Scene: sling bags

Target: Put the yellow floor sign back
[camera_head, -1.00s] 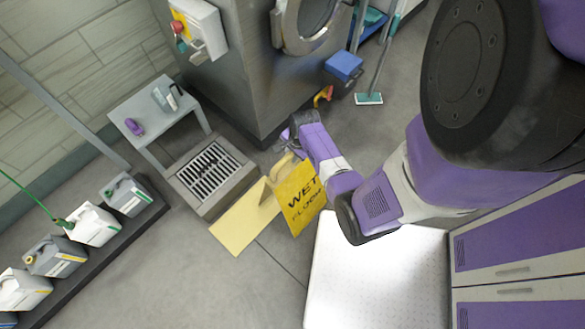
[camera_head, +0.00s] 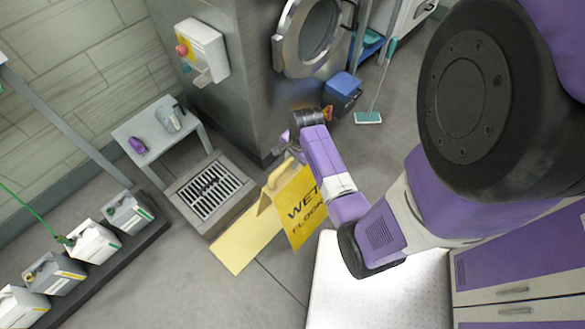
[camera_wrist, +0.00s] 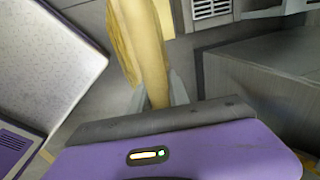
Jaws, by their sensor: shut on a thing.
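The yellow floor sign (camera_head: 296,207) reads "WET FLOOR" and stands open as an A-frame beside the floor drain. One panel faces the camera and the other slopes down to the left. My gripper (camera_head: 291,144) is at the sign's top edge. In the wrist view the yellow sign (camera_wrist: 147,45) runs up between my gripper's fingers (camera_wrist: 160,92), which are shut on it. My forearm hides part of the printed panel. Whether the sign's feet touch the floor I cannot tell.
A floor drain (camera_head: 240,210) lies left of the sign, with a small grey table (camera_head: 150,125) behind. Jugs (camera_head: 95,242) line the left wall. A large steel machine (camera_head: 255,90) stands behind. A white platform (camera_head: 330,290) and purple cabinets (camera_head: 530,255) are at right.

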